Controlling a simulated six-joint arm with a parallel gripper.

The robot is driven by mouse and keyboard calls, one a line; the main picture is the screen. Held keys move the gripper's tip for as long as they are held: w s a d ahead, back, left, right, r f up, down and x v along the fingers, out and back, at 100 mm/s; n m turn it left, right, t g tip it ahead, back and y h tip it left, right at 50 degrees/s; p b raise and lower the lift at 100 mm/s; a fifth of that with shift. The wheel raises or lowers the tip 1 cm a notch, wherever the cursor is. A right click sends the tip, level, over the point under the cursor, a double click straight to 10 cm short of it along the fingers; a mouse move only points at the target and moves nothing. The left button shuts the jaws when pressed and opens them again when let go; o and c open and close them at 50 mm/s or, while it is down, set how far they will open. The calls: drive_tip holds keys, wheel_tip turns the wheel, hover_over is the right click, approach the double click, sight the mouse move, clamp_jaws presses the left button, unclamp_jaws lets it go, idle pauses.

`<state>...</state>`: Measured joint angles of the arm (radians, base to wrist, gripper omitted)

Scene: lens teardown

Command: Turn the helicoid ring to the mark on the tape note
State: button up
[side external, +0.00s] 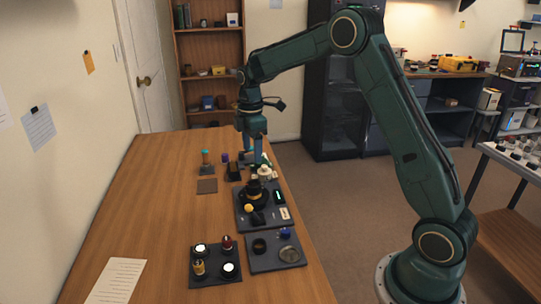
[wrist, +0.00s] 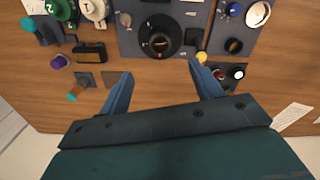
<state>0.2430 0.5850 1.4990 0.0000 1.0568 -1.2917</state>
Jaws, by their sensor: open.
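The black helicoid ring (wrist: 160,37), a round body with small light marks on its face, sits on a dark grey board (wrist: 213,42) in the wrist view. It also shows in the side external view (side external: 252,192). A pale label (side external: 285,213), perhaps the tape note, lies at the board's right edge; its writing is too small to read. My gripper (wrist: 160,68) is open and empty, its two blue fingers spread short of the ring and not around it. In the side external view my gripper (side external: 257,158) hangs above the far end of the board, partly over other parts.
A yellow knob (wrist: 201,57) is at the board's edge near my right finger. Green and white knobs (wrist: 94,8) stand on the left. A dark tray (side external: 215,280) with several small parts is at the front. The table's left side is mostly clear.

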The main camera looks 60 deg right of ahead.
sight(254, 184)
wheel_tip(254, 184, down, 12)
drive_tip(key=shift+r, duration=0.2)
idle(0.4)
drive_tip(key=shift+c, duration=0.5)
drive_tip(key=c, duration=0.9)
